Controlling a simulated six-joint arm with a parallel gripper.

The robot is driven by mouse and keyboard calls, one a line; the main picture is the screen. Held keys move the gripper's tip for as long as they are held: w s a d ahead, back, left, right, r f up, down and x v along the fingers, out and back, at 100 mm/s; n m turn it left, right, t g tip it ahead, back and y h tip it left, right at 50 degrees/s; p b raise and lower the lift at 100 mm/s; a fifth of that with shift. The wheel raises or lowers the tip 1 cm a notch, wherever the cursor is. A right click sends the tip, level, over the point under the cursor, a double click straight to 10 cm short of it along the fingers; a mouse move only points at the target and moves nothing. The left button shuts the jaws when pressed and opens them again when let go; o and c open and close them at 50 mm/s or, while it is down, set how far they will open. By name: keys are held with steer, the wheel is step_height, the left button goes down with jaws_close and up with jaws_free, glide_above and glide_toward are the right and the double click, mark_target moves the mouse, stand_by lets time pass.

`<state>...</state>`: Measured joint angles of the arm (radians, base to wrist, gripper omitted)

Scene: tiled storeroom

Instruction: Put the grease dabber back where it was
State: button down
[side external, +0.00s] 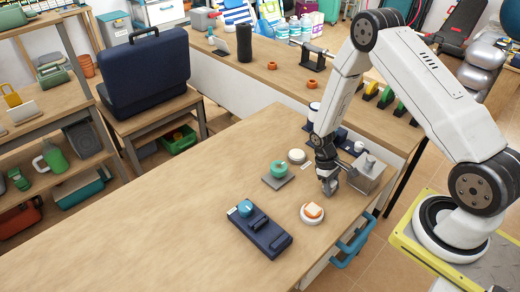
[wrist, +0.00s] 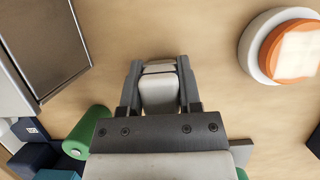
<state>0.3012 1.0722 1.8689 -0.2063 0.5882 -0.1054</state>
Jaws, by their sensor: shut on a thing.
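My gripper (side external: 328,187) is low over the bench, between a metal box and a round white dish. In the wrist view its two fingers (wrist: 160,88) are closed on a pale grey, blocky piece (wrist: 159,93). This piece may be the grease dabber; most of it is hidden by the fingers, and I cannot tell whether it touches the bench. The white dish (side external: 311,219) holds an orange ring with a pale square top; it also shows in the wrist view (wrist: 250,48). A green cylinder (wrist: 92,128) lies left of the gripper mount in the wrist view.
The metal box (side external: 369,176) stands close right of my gripper. A green round piece (side external: 279,168) on a grey plate, a white round piece (side external: 297,156) and a navy block (side external: 259,232) with a teal knob are to the left. The bench's left part is clear.

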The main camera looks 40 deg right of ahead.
steer(key=shift+c, duration=1.4)
jaws_free()
steer(key=v, duration=1.2)
steer(key=shift+r, duration=0.2)
steer(key=s+a+r+t, duration=0.7)
steer(key=a+r, duration=0.4)
steer(key=r, duration=0.1)
steer(key=shift+a+r, duration=0.25)
steer(key=shift+r, duration=0.15)
steer(key=shift+w, duration=0.1)
